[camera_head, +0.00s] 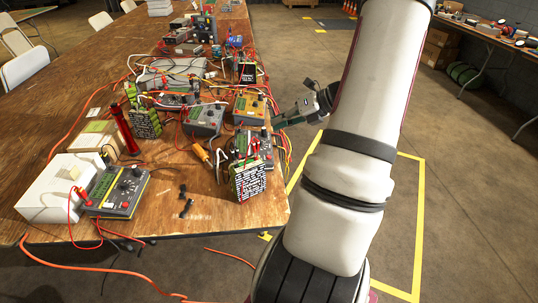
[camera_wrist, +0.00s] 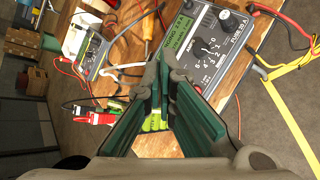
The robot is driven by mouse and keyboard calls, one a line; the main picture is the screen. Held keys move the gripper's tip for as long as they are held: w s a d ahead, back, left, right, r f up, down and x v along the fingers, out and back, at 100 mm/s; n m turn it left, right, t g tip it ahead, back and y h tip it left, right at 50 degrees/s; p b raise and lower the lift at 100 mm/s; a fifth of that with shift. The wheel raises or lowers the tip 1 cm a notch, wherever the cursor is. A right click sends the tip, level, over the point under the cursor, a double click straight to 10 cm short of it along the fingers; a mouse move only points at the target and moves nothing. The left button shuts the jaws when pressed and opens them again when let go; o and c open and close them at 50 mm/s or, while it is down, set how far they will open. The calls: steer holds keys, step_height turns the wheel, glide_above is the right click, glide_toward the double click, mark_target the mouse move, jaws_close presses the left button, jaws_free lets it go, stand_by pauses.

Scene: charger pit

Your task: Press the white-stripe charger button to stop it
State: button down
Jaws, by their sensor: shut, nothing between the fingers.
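My gripper (camera_head: 278,123) reaches left over the table's right edge, close to several chargers. Its green fingers are closed together and hold nothing; they also show in the wrist view (camera_wrist: 157,64). In the wrist view a dark charger (camera_wrist: 205,70) with a green screen and a dial lies just right of the fingertips. In the head view there is a grey charger (camera_head: 204,119), a yellow-edged charger (camera_head: 249,110), another charger (camera_head: 262,134) partly hidden by cables, and a charger (camera_head: 117,193) at the front left. I cannot make out a white stripe or its button.
The wooden table (camera_head: 168,221) is crowded with cables and clips. A black-and-green battery block (camera_head: 250,181) stands at its front right corner. A white box (camera_head: 57,188) stands at the left. The floor right of my arm is open, with a yellow marked line (camera_head: 419,215).

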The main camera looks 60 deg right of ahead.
steer(key=b, duration=0.7)
glide_above(272, 157)
steer(key=f, duration=0.7)
steer(key=shift+s+d+f, duration=0.1)
steer(key=shift+s+d, duration=0.05)
steer(key=shift+d, duration=0.15)
steer(key=shift+a+f, duration=0.1)
steer(key=shift+f, duration=0.6)
steer(key=shift+f, duration=0.4)
steer(key=shift+w+a+f, duration=0.1)
steer(key=shift+w+f, duration=0.1)
steer(key=shift+f, duration=0.2)
stand_by(0.9)
steer(key=shift+r, duration=0.1)
steer(key=shift+s+r+p, duration=0.15)
steer(key=shift+r+p, duration=0.55)
steer(key=shift+p, duration=0.1)
steer(key=shift+r, duration=0.1)
